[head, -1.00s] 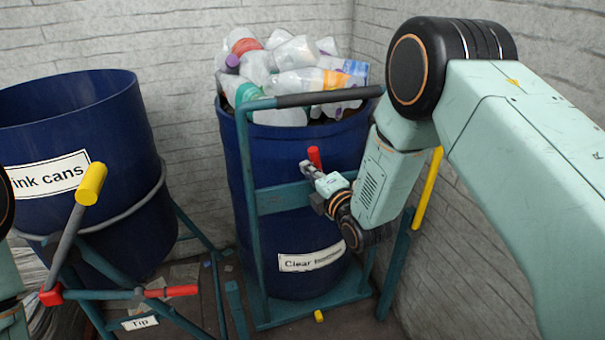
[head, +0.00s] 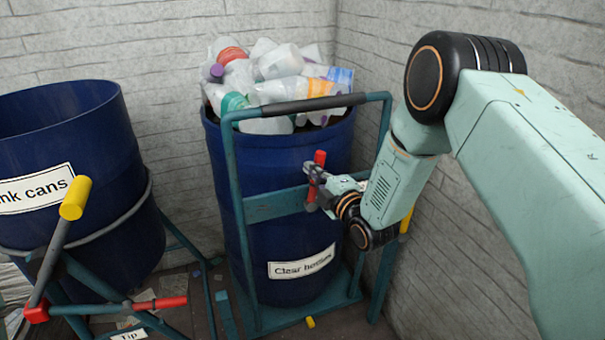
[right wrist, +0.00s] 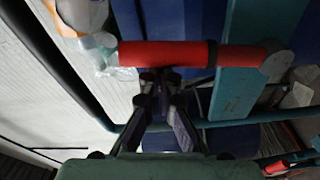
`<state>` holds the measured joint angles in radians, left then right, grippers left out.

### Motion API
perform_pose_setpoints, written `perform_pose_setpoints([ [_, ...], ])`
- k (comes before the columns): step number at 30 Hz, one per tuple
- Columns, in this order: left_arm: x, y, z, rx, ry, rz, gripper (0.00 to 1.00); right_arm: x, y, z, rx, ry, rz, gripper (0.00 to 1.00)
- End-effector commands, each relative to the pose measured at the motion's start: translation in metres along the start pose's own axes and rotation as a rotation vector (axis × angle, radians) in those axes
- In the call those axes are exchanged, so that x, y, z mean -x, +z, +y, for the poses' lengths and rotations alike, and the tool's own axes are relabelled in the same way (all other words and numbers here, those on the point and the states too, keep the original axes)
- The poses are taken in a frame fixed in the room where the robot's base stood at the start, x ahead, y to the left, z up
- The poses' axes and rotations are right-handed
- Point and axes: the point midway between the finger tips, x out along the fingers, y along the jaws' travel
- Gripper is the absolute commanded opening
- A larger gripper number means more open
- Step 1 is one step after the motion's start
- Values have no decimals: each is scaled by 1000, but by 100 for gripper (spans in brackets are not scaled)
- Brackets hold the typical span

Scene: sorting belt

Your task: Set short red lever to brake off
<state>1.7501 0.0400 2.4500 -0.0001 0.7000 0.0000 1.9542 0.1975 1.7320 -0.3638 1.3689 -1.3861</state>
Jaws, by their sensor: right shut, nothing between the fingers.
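A short red lever (head: 319,158) stands roughly upright at the crossbar of the teal frame around the clear-bottles barrel. My right gripper (head: 311,176) is shut and empty at the lever's middle; red shows above and below it in the head view. In the right wrist view the lever (right wrist: 180,54) lies across the picture, just beyond the closed fingertips (right wrist: 160,76), close to or touching them. I cannot tell whether they touch. A dark band and a grey pivot (right wrist: 274,63) show towards the lever's right end. My left gripper is out of view.
The blue barrel (head: 275,225) is heaped with plastic bottles (head: 265,75). The frame's dark-gripped handle (head: 300,106) passes above my gripper. On the left, a drink-cans barrel (head: 75,220) has a yellow-knobbed lever (head: 75,198) and another red handle (head: 160,303). A wall is close on the right.

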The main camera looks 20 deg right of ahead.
Motion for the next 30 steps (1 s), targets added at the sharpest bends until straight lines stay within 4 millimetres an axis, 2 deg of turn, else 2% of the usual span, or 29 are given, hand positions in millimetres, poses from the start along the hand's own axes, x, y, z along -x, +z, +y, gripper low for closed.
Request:
perform_pose_setpoints([
  [11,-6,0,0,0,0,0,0,6,43,0,-353,52,-2,0],
  [18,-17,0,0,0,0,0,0,10,68,-8,-574,82,-2,0],
  [30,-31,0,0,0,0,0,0,14,95,-24,-845,119,0,0],
])
